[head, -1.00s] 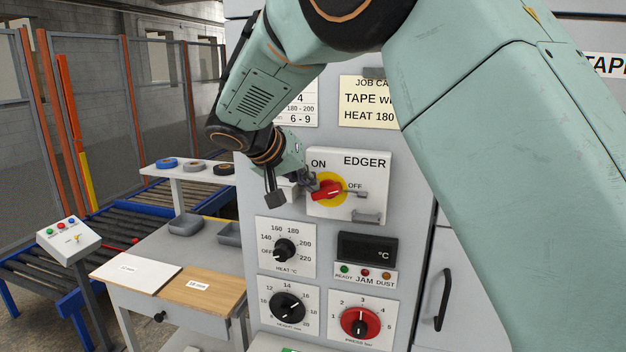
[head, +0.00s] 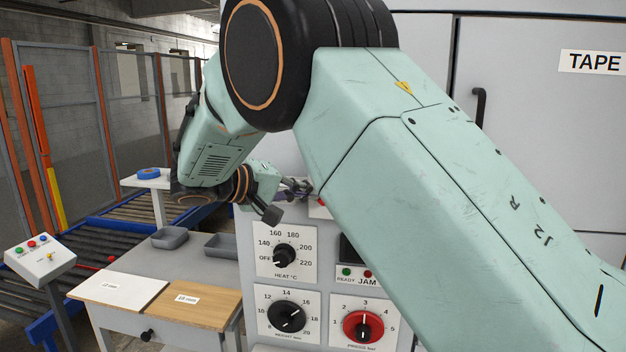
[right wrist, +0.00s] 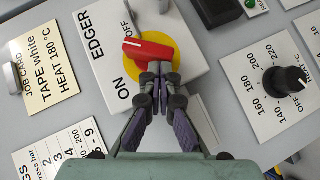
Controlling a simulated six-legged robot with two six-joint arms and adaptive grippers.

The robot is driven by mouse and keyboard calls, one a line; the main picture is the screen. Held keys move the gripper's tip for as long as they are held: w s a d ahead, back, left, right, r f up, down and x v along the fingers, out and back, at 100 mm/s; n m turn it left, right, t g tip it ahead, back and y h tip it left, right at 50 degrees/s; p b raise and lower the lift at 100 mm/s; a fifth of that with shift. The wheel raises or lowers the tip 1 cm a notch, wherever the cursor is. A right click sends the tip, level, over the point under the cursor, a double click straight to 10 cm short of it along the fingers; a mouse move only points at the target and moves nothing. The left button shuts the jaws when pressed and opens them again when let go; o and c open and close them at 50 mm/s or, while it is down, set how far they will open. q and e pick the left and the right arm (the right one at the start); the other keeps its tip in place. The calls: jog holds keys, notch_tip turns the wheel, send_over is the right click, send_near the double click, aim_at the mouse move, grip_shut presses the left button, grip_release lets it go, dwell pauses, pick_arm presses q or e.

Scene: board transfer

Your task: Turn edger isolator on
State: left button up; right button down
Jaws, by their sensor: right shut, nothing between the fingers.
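The edger isolator is a red handle (right wrist: 148,50) on a yellow disc (right wrist: 175,66), mounted on a white EDGER plate (right wrist: 104,70). In the right wrist view its marked end points left and slightly up, between the words ON and OFF. My right gripper (right wrist: 157,72) is shut and empty, its fingertips against or just beside the handle's lower edge; contact is hard to tell. In the head view my right gripper (head: 301,187) is at the panel, and my arm hides nearly all of the isolator. My left gripper is out of view.
Below the isolator are a heat dial (head: 285,257), a height dial (head: 288,315) and a red press dial (head: 363,326). A job card (right wrist: 42,75) is close by. A side table holds grey trays (head: 170,238). A control post (head: 40,258) stands left.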

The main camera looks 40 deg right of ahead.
jog(key=f+n+h+b, duration=0.1)
jog(key=d+f+n+h+b, duration=0.1)
jog(key=h, duration=0.1)
jog(key=shift+f+g+b, duration=0.25)
jog(key=shift+g+b, duration=0.05)
dwell(0.4)
jog(key=shift+s+a+r, duration=0.1)
jog(key=shift+s, duration=0.1)
jog(key=shift+w, duration=0.2)
